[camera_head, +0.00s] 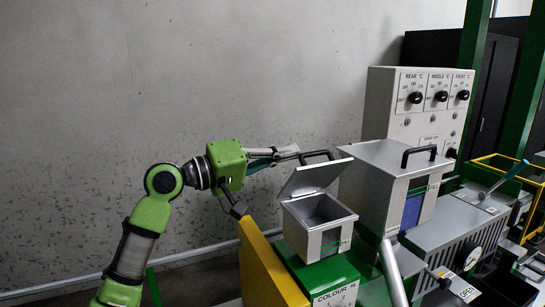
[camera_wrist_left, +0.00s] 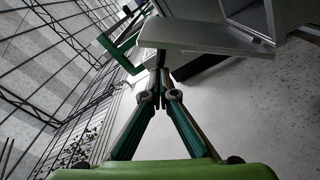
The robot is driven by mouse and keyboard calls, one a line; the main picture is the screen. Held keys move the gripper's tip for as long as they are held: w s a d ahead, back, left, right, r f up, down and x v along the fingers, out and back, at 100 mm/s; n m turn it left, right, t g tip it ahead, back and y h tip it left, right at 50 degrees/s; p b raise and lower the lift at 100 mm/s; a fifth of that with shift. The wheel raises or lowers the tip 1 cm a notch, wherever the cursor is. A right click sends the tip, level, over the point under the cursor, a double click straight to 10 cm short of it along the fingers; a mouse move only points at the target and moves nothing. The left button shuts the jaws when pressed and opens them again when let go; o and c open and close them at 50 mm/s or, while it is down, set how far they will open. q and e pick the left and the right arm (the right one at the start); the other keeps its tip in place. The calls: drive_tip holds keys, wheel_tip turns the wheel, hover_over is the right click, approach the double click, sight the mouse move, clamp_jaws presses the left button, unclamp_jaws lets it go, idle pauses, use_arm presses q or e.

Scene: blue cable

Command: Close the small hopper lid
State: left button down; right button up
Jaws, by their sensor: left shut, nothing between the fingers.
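The small hopper (camera_head: 318,228) is a grey metal box on a green base, with its top open. Its lid (camera_head: 313,178) stands tilted up at the back edge, with a dark handle (camera_head: 317,154) on its outer face. My left gripper (camera_head: 298,152) is shut and empty, beside the left end of the handle. In the left wrist view, the shut fingertips (camera_wrist_left: 160,76) are close to the dark handle (camera_wrist_left: 200,68), below the lid (camera_wrist_left: 205,36). I cannot tell whether they touch. My right gripper is not in view.
A larger closed hopper (camera_head: 378,170) with a black handle stands right of the small one. Behind it rises a grey panel with dials (camera_head: 420,105). A yellow sloped part (camera_head: 265,265) stands at the front left.

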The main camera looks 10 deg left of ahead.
use_arm(q)
drive_tip(key=s+d+f+m+b, duration=0.1)
drive_tip(key=s+f+m, duration=0.1)
drive_tip(key=s+d+f+m+b, duration=0.1)
drive_tip(key=s+d+f+m, duration=0.1)
drive_tip(key=s+d+f+m+b, duration=0.1)
drive_tip(key=s+d+f+b, duration=0.1)
drive_tip(key=f, duration=0.1)
drive_tip(key=shift+s+m+h, duration=0.3)
drive_tip(key=shift+s+m, duration=0.05)
drive_tip(key=shift+m, duration=0.05)
idle(0.6)
